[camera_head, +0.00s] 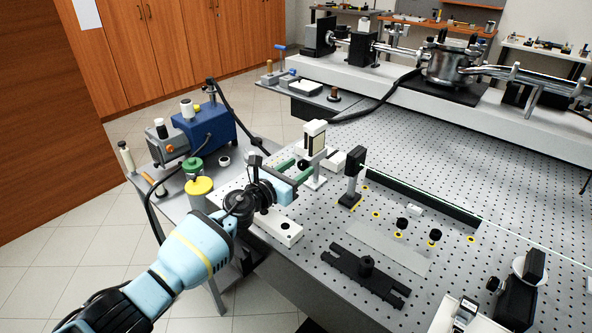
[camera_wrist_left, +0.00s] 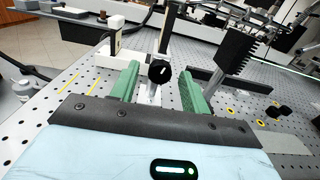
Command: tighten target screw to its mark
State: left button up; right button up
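A black round screw head (camera_wrist_left: 159,71) with a white line on its face shows between my green fingers in the left wrist view. It appears to be on the white optic mount (camera_head: 315,142), which stands upright near the table's left edge. My left gripper (camera_head: 295,171) is open, with one green finger on each side of the screw head; it also shows in the left wrist view (camera_wrist_left: 161,88). Gaps show between the fingers and the head. A mark to turn to cannot be made out. My right gripper is not in view.
A black-finned mount (camera_head: 354,177) stands close on the right of the gripper. Two black knobs (camera_head: 402,224) (camera_head: 435,235), a black slotted plate (camera_head: 365,272) and a white block (camera_head: 283,232) lie on the perforated table. A side cart holds a blue device (camera_head: 203,128).

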pick_arm(q)
jog(key=c, duration=0.9)
jog(key=shift+o, duration=0.2)
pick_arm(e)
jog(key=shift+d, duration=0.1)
pick_arm(q)
jog(key=shift+f+m, duration=0.1)
jog(key=shift+m, duration=0.2)
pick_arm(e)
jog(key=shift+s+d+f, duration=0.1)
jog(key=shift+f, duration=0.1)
pick_arm(q)
jog(key=shift+m+b, duration=0.3)
jog(key=shift+m, duration=0.7)
jog(key=m, duration=0.3)
jog(key=shift+m, duration=0.5)
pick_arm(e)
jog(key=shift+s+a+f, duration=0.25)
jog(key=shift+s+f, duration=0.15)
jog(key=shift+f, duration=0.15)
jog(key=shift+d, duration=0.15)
pick_arm(q)
jog(key=o, duration=1)
